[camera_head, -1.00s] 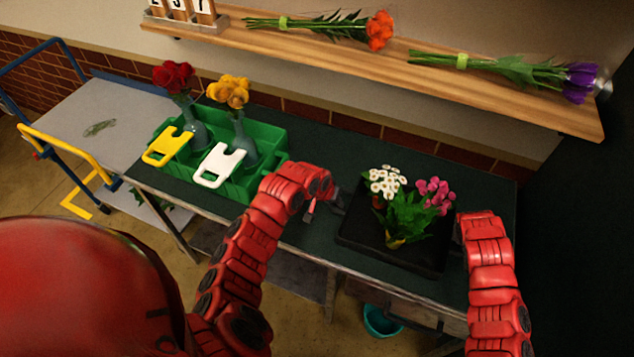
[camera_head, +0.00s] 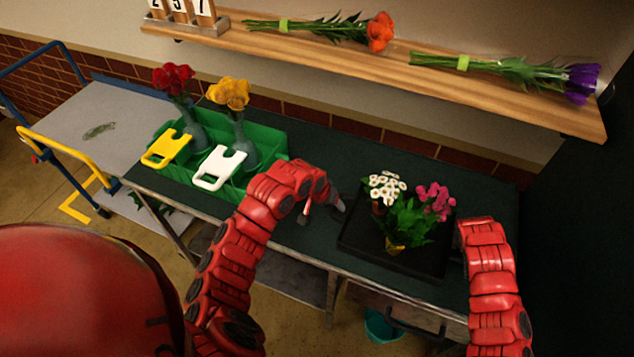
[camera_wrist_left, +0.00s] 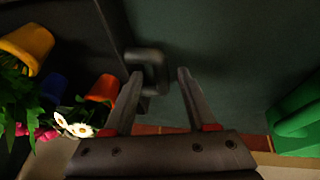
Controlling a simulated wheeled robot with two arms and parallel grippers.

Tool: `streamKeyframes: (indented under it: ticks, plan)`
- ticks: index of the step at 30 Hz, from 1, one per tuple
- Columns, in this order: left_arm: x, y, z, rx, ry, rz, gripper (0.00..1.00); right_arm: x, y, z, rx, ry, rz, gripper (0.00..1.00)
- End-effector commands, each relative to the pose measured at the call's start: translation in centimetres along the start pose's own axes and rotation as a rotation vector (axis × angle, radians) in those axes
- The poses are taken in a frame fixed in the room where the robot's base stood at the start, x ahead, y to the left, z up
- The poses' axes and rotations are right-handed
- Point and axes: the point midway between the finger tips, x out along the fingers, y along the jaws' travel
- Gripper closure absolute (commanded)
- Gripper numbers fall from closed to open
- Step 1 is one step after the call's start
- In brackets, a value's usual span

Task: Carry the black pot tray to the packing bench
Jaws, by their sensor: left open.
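The black pot tray (camera_head: 352,247) lies flat on the dark green bench top. It holds potted white and pink flowers, an orange pot and a yellow pot. My left gripper (camera_head: 321,212) is open at the tray's left side. In the left wrist view, the tray's black handle (camera_wrist_left: 150,71) shows between the open fingers (camera_wrist_left: 160,74), closer to the left finger. I cannot tell whether they touch. My right arm reaches the tray's right side; its gripper is mostly hidden behind the wrist, so its jaws and any contact cannot be made out.
A green crate (camera_head: 270,152) with red and yellow flowers in vases and yellow and white tags stands left on the bench. A cart (camera_head: 60,118) stands further left. A wooden shelf (camera_head: 330,62) with bouquets runs above. A teal bucket (camera_head: 381,327) is below.

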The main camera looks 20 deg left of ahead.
Motion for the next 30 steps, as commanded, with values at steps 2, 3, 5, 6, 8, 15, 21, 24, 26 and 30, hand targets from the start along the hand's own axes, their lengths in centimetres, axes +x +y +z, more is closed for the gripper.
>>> streamKeyframes:
  ticks: [2, 3, 5, 6, 8, 15, 21, 24, 26, 30]
  plan:
    - [-1.7, -0.1, -0.2, 0.001, 0.008, 0.001, 0.43, 0.0, 0.0, 0.0, 0.0, 0.0, 0.0, 0.43]
    - [-2.4, -0.1, -0.1, -0.001, 0.005, 0.001, 0.43, 0.0, 0.0, 0.0, 0.0, 0.0, 0.0, 0.43]
    - [-3.6, -0.1, -0.1, 0.001, 0.009, -0.001, 0.43, 0.0, 0.0, 0.0, 0.0, 0.0, 0.0, 0.43]
    - [-4.3, -0.1, -0.1, -0.001, 0.007, 0.0, 0.43, 0.0, 0.0, 0.0, 0.0, 0.0, 0.0, 0.43]
    - [-5.3, -0.1, -0.1, -0.001, 0.006, -0.001, 0.43, 0.0, 0.0, 0.0, 0.0, 0.0, 0.0, 0.43]
    - [-7.7, 0.0, 0.0, -0.001, 0.004, 0.0, 0.43, 0.0, 0.0, 0.0, 0.0, 0.0, 0.0, 0.43]
    - [-8.0, 0.0, 0.0, 0.0, 0.002, 0.0, 0.43, -1.0, 0.0, -0.1, 0.0, 0.002, -0.001, 0.43]
    - [-8.0, 0.0, 0.0, 0.0, 0.002, 0.0, 0.43, -2.2, 0.1, -0.1, 0.0, 0.004, -0.001, 0.43]
    - [-8.0, 0.0, 0.0, 0.0, 0.002, 0.0, 0.43, -3.1, 0.1, 0.0, -0.001, 0.003, 0.001, 0.43]
    - [-8.0, 0.0, 0.0, 0.0, 0.002, 0.0, 0.43, -5.5, 0.1, -0.1, 0.001, 0.002, -0.001, 0.43]
